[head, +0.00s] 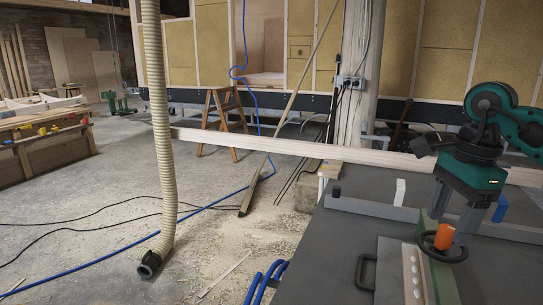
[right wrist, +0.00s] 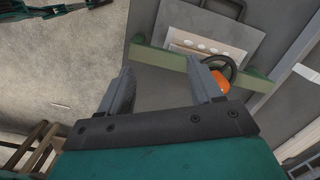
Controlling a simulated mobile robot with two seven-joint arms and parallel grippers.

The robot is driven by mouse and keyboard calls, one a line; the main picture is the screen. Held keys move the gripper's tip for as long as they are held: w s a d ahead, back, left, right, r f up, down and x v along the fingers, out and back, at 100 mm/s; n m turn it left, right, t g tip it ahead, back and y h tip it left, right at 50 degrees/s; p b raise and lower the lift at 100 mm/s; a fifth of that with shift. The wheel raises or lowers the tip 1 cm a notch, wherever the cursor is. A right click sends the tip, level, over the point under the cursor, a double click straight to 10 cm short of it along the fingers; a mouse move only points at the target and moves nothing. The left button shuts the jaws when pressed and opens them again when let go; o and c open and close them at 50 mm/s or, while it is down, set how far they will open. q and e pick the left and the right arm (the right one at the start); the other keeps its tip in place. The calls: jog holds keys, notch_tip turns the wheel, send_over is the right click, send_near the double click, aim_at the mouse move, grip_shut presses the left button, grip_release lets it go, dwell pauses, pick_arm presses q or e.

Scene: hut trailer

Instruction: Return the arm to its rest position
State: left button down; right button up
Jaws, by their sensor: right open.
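My right gripper (head: 456,218) hangs pointing down at the right of the head view, above a machine table (head: 325,262). Its two grey fingers are apart. In the right wrist view the gripper (right wrist: 160,85) has nothing between its fingers. An orange knob (head: 445,236) and a black handwheel (head: 446,254) show close by the fingertips in the head view. In the right wrist view the orange knob (right wrist: 220,82) and handwheel (right wrist: 229,66) lie beside the right finger, outside the gap; whether they touch it I cannot tell. My left gripper is not in view.
A green bar (head: 437,275) and a pale plate with holes (head: 393,265) are on the machine table. A ribbed hose (head: 160,130) hangs at the left. A long wooden beam (head: 300,146) runs behind the table. Sawdust-covered floor (head: 90,215) is mostly open, with cables across it.

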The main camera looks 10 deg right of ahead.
jog(key=a+f+y, duration=0.2)
jog(key=a+y, duration=0.2)
jog(key=a, duration=0.6)
jog(key=a+f+y, duration=0.2)
jog(key=a+y, duration=0.3)
jog(key=a, duration=0.6)
jog(key=a+r+m+t+y, duration=0.4)
jog(key=a+r+m+y, duration=0.3)
jog(key=a+y, duration=0.25)
jog(key=w+d+r+m+t+h, duration=0.1)
jog(key=w+d+m+t+h, duration=0.15)
jog(key=m+t, duration=1.05)
jog(key=d+f+m+h, duration=1.1)
jog(key=f+m+h, duration=0.3)
jog(key=m, duration=0.8)
jog(key=s+d+f+m+g+h, duration=0.1)
jog(key=s+f+m+g, duration=0.4)
jog(key=s+f+g, duration=0.5)
jog(key=s+d+f+m+g+h, duration=0.15)
jog(key=s+f+m+g, duration=0.25)
jog(key=s+f, duration=0.65)
jog(key=w+a+f+t+y, duration=0.1)
jog(key=w+a+f+t, duration=0.1)
jog(key=w+f+t, duration=0.3)
jog(key=shift+a+f+t+y, duration=0.35)
jog(key=shift+f+t, duration=0.25)
jog(key=shift+t, duration=0.6)
